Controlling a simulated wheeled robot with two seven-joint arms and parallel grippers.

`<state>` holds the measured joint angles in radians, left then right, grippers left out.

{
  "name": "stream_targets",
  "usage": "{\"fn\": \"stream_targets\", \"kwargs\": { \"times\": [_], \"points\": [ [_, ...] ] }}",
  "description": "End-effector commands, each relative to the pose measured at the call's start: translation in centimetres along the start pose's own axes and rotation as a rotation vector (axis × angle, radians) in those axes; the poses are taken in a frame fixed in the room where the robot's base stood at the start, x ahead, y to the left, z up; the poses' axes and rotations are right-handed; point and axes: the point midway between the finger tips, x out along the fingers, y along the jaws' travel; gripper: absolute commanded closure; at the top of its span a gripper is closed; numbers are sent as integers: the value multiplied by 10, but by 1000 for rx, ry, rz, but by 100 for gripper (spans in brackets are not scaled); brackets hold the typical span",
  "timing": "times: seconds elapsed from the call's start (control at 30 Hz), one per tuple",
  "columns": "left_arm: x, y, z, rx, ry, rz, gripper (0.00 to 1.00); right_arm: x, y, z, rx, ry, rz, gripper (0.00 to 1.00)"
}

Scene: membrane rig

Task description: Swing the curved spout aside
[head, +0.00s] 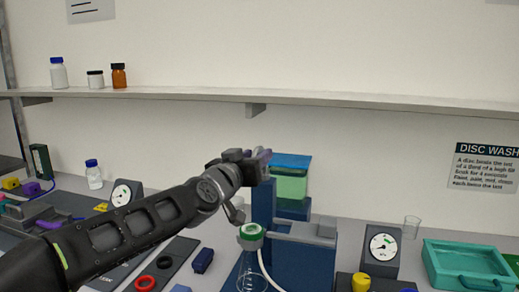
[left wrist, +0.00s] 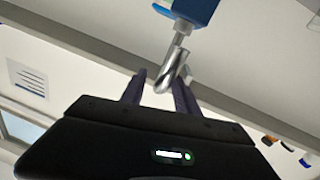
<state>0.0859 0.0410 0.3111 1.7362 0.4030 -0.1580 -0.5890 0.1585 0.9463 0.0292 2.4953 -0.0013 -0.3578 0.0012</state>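The curved spout (left wrist: 172,70) is a shiny metal tube in the left wrist view. It hangs from a thin stem under a blue block (left wrist: 190,10) and its bent end lies between my left gripper's two dark fingers. My left gripper (left wrist: 160,85) is open, with a gap visible on the spout's left side; I cannot tell whether the right finger touches it. In the head view my left gripper (head: 262,158) is in front of the blue stand (head: 262,208), beside a green tank (head: 291,187) with a blue lid. The spout is not clear there. My right gripper is not in view.
A green-rimmed funnel (head: 251,232) on a glass flask (head: 251,280) stands below my left gripper. A grey clamp arm (head: 305,229), a dial gauge (head: 382,247) and a teal tray (head: 468,266) are to the right. A shelf (head: 330,105) runs behind.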

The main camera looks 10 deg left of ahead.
Motion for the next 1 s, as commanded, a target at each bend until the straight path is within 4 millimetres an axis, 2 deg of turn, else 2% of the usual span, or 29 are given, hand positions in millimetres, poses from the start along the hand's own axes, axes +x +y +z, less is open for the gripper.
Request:
{"fn": "stream_targets", "kwargs": {
  "times": [0.1,0.2,0.5,0.9,1.0],
  "points": [
    [16,1,-2,0,-1,1,63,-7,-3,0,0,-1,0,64],
    [23,0,-1,0,0,1,63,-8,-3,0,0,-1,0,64],
    [25,0,0,1,0,0,63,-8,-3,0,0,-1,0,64],
    [25,1,0,1,0,2,96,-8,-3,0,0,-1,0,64],
    [25,2,0,1,-1,4,100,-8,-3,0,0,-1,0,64]
  ]
}}
